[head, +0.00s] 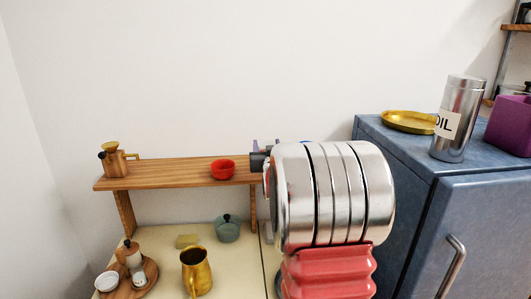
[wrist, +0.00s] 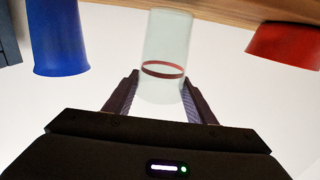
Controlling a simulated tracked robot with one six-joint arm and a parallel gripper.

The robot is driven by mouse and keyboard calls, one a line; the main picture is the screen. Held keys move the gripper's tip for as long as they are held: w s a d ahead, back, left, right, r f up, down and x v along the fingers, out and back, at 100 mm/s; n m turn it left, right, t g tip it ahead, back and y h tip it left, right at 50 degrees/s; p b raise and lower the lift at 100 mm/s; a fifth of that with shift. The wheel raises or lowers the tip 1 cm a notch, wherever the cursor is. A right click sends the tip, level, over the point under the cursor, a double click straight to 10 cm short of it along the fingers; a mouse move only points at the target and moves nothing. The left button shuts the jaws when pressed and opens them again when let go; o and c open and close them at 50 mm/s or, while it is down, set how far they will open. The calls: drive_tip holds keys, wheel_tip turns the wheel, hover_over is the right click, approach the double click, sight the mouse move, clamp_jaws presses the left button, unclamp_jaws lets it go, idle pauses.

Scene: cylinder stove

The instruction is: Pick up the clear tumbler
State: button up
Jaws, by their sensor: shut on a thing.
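The clear tumbler (wrist: 166,42) with a dark red band shows in the middle of the wrist view. My gripper (wrist: 160,78) has one finger on each side of it and is shut on it, near the end closer to me. The tumbler's far end overlaps the edge of the wooden shelf (wrist: 225,10) in the picture; I cannot tell whether they touch. In the head view my own arm covers the right end of the shelf (head: 165,174), and the tumbler cannot be made out there.
A blue cup (wrist: 58,38) is left of the tumbler and a red bowl (wrist: 285,45) right of it in the wrist view. A brass jug (head: 196,272) stands below.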

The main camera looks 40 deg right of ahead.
wheel_tip(320, 180, up, 9)
idle(0.3)
drive_tip(key=shift+f, duration=0.1)
idle(0.4)
